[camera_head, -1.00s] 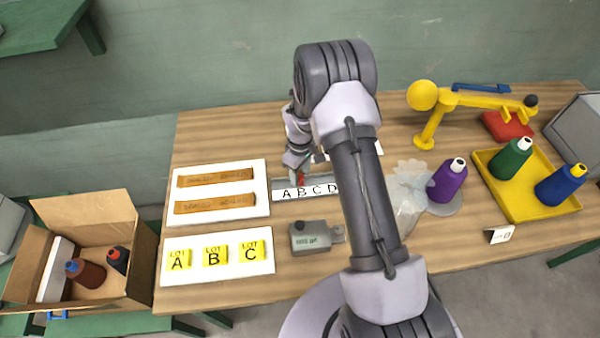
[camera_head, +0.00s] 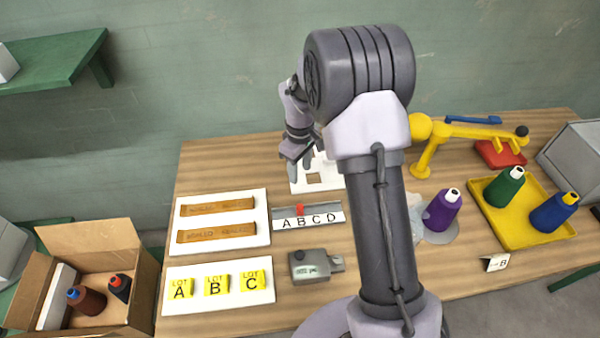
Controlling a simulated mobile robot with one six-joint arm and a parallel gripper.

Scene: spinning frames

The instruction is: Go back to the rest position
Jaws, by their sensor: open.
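My gripper (camera_head: 301,175) points down above the table, near the white card with a brown square (camera_head: 318,180). Its fingers are apart and nothing shows between them. My arm rises from the front of the table and covers part of the middle. Just below the gripper in the picture is the A B C D strip (camera_head: 309,219) with a red marker (camera_head: 299,210) on its upper edge, near A. The gripper is apart from the marker.
A yellow stand (camera_head: 430,145) is behind. An open carton (camera_head: 95,240) is left.

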